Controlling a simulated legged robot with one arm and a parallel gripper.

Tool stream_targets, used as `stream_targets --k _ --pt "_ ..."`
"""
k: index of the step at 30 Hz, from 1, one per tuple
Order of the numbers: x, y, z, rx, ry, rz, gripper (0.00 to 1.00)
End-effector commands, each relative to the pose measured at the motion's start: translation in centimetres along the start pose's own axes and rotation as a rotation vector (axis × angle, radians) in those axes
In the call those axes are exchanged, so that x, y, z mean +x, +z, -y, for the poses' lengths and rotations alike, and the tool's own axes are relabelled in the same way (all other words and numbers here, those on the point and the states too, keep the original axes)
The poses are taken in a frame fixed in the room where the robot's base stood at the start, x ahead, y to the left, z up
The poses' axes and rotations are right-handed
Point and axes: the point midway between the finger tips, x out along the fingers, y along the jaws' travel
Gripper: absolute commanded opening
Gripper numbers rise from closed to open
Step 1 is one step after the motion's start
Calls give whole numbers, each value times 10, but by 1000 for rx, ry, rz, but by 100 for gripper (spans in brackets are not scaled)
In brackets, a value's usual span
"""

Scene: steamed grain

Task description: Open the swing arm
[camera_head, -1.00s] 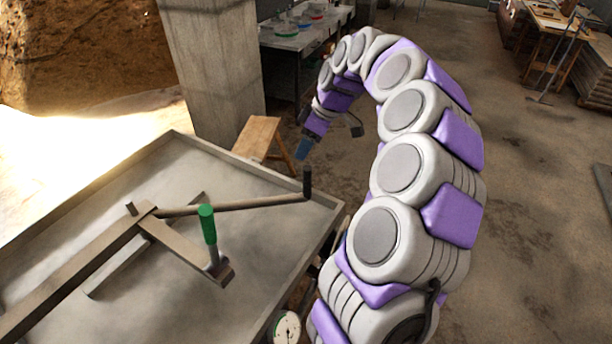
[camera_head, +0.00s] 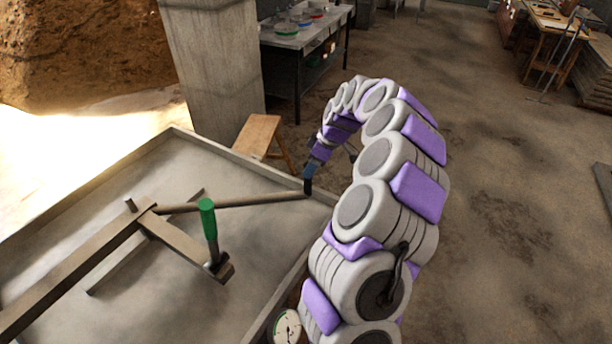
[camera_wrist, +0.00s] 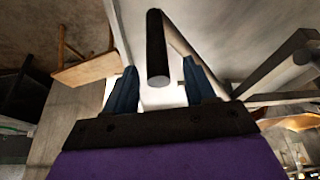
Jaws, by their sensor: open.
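The swing arm (camera_head: 235,201) is a thin brown bar. It runs from a pivot on a wooden beam to the right rim of a grey tray table. A black upright handle (camera_head: 308,187) stands at its right end. In the wrist view the black handle (camera_wrist: 157,50) lies between the two blue fingers. My gripper (camera_head: 312,172) is over the top of the handle in the head view. It also shows in the wrist view (camera_wrist: 158,88), with fingers apart on either side of the handle and gaps visible on both sides.
A green-handled lever (camera_head: 208,225) stands on a short side beam (camera_head: 180,243) in the tray table (camera_head: 250,165). A wooden stool (camera_head: 258,137) and concrete pillar (camera_head: 212,70) are behind. A round gauge (camera_head: 287,327) is by the near corner. Open floor lies to the right.

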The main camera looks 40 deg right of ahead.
Motion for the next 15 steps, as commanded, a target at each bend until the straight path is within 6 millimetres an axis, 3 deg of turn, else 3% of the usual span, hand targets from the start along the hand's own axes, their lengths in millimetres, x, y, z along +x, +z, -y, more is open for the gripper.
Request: stream_targets --k 6,15 --pt "37 0 1 -2 -3 2 55" --pt "53 -2 4 -2 1 3 55"
